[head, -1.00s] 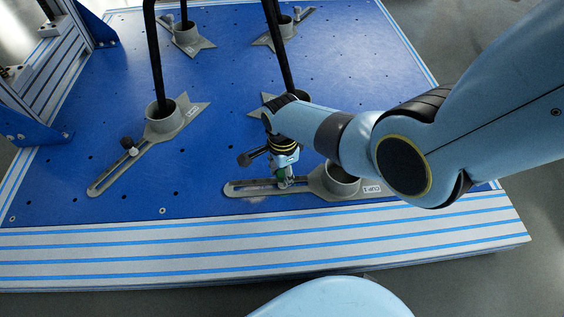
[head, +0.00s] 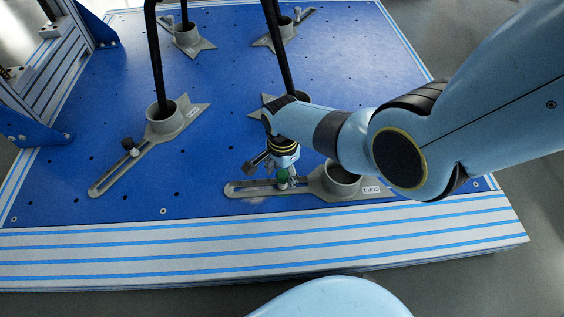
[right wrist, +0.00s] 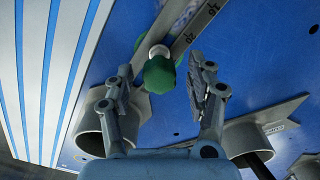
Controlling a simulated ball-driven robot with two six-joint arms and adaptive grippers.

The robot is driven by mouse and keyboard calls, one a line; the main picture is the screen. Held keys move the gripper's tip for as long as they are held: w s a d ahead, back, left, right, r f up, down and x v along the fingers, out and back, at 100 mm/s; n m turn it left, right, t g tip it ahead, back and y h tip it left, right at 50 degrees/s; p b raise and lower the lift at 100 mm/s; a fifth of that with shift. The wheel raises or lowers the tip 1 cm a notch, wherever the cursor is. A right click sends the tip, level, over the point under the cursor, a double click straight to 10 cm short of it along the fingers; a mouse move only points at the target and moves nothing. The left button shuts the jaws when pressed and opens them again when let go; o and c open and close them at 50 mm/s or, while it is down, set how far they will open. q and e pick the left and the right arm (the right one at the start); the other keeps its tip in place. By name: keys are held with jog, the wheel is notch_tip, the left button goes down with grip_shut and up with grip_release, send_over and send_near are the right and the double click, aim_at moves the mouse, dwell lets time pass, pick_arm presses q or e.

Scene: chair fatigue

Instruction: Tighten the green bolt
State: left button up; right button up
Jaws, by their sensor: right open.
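The green bolt (head: 282,176) stands in the slotted arm of the grey cup fixture (head: 372,189) at the front of the blue plate. My right gripper (head: 287,174) points down at it from above. In the right wrist view the bolt's green head (right wrist: 160,74) is just beyond and between the spread fingertips of my right gripper (right wrist: 162,82), which is open. I see a gap between the head and each finger. The head sits on a white collar over the slot. My left gripper is not in view.
Another grey fixture (head: 178,122) with a dark knob (head: 128,144) holds a black chair leg (head: 154,60) at left. More fixtures stand at the back. A striped front rail (head: 260,245) edges the plate. Bare blue plate (head: 215,190) lies left of the bolt.

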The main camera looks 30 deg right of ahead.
jog(key=shift+n, duration=0.3)
jog(key=n, duration=0.3)
jog(key=shift+n, duration=0.4)
jog(key=shift+n+p, duration=0.3)
jog(key=shift+n, duration=1.7)
jog(key=n, duration=0.4)
jog(key=shift+c, duration=0.4)
